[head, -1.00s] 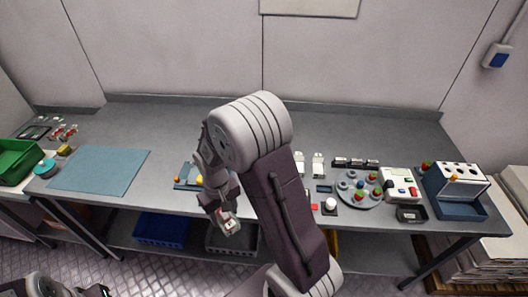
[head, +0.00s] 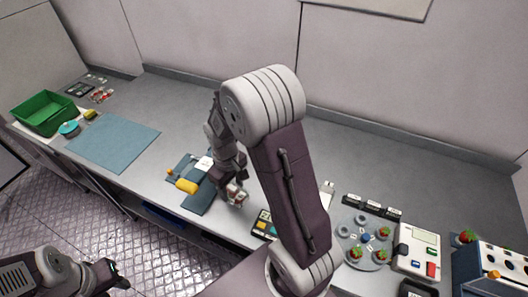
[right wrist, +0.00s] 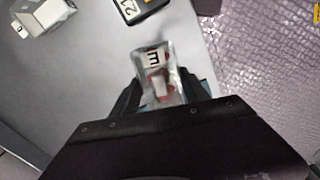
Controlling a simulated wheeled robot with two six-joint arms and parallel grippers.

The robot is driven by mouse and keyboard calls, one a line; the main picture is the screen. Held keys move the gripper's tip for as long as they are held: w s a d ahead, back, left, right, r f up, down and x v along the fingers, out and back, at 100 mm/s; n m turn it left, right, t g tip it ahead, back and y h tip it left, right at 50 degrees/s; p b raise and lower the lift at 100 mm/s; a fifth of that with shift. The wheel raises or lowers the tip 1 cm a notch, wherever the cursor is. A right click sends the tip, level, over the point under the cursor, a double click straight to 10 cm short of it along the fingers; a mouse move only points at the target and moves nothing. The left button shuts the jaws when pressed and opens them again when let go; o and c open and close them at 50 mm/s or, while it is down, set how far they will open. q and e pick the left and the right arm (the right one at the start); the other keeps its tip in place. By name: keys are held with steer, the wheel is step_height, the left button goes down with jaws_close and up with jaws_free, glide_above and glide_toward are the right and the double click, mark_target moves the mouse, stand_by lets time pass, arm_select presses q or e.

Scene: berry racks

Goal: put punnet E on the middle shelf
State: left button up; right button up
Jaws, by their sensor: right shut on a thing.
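My right gripper (head: 233,188) is shut on punnet E (right wrist: 157,72), a small clear punnet with red berries and a white label lettered E. It also shows in the head view (head: 237,196), over the front part of the grey table. In the right wrist view it sits between the fingers (right wrist: 155,98), and the letter appears turned. My left gripper (head: 113,275) is low at the lower left, away from the table items; its jaw gap is unclear. I cannot make out which surface is the middle shelf.
Blue pieces with a yellow item (head: 187,186) lie left of the right gripper. A blue mat (head: 113,142) and a green crate (head: 43,106) are further left. A round tray (head: 362,262) with berries and a white device (head: 418,250) stand right. The back of the table is clear.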

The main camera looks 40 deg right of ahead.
steer(key=d+r+n, duration=0.3)
steer(key=d+r, duration=0.1)
steer(key=d, duration=0.8)
steer(key=w+d+f+p, duration=0.1)
steer(key=w+d+f, duration=0.1)
steer(key=w, duration=0.1)
steer(key=w+d+f+p, duration=0.1)
steer(key=w+d+f, duration=0.1)
steer(key=f, duration=0.1)
steer(key=w+d+f+p, duration=0.1)
steer(key=w+d+f, duration=0.1)
steer(key=w, duration=0.1)
steer(key=shift+w+d+f, duration=0.25)
steer(key=shift+w+f, duration=0.05)
step_height(320, 180, down, 3)
steer(key=shift+r+p, duration=0.1)
steer(key=shift+p, duration=0.3)
steer(key=shift+w+d+f, duration=0.1)
steer(key=shift+f, duration=0.25)
